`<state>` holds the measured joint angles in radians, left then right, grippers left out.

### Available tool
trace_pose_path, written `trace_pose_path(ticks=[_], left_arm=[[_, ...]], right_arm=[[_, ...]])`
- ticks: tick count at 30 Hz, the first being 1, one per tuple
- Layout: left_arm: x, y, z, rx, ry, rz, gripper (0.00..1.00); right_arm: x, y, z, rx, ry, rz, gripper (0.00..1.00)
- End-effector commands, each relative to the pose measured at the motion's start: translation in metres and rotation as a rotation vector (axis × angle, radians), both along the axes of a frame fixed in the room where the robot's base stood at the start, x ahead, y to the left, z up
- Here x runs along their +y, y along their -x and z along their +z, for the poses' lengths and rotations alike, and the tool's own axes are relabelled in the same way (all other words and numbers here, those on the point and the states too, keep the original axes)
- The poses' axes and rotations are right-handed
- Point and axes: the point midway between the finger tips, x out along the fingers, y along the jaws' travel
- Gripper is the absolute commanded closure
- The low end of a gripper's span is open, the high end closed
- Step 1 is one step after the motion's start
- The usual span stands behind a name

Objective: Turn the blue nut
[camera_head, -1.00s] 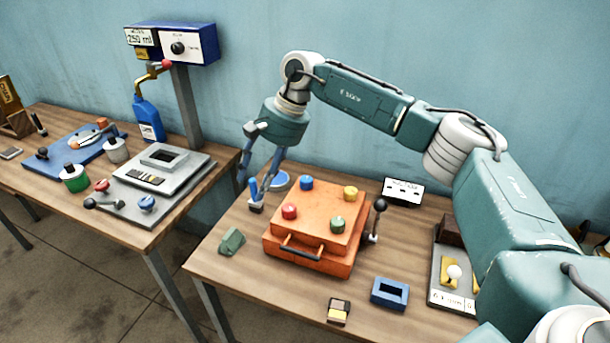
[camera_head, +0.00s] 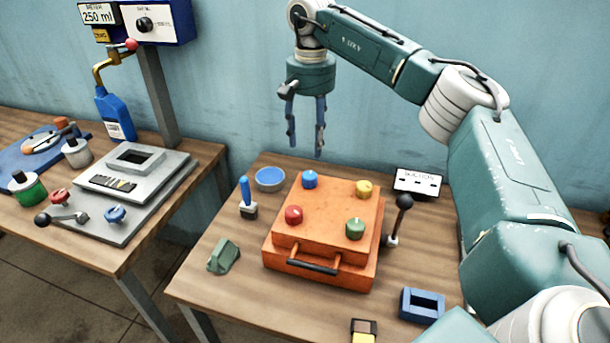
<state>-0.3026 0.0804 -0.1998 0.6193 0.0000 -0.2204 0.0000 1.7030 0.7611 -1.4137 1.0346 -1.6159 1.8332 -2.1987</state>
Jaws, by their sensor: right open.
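The blue nut (camera_head: 310,179) is a round blue knob on the back left of the orange box's top (camera_head: 325,215). A red nut (camera_head: 293,215), a yellow nut (camera_head: 364,189) and a green nut (camera_head: 355,229) sit on the same top. My right gripper (camera_head: 305,146) is open and empty, fingers pointing down. In the picture it hangs just above the blue nut, apart from it; how far behind or in front of it is hard to tell. My left gripper is not in view.
A blue-handled tool (camera_head: 246,198) stands left of the box, near a blue dish (camera_head: 270,178). A black-knobbed lever (camera_head: 398,219) rises at the box's right. A second table (camera_head: 110,254) stands left.

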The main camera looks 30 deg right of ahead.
Motion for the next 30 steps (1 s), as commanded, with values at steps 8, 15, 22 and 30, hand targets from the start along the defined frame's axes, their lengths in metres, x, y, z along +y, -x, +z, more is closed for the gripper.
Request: trace_pose_path(ticks=[8,15,22,30], left_arm=[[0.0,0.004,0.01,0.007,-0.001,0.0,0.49],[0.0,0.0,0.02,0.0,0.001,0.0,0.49],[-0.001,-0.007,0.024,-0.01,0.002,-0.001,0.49],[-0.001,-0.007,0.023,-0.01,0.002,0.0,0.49]], right_arm=[[0.0,0.002,-0.044,0.006,0.001,0.001,0.49],[0.0,0.001,-0.085,0.004,0.0,0.0,0.49],[0.0,0.001,-0.102,0.0,0.0,0.0,0.49],[0.0,0.0,-0.104,0.0,0.0,0.0,0.49]])
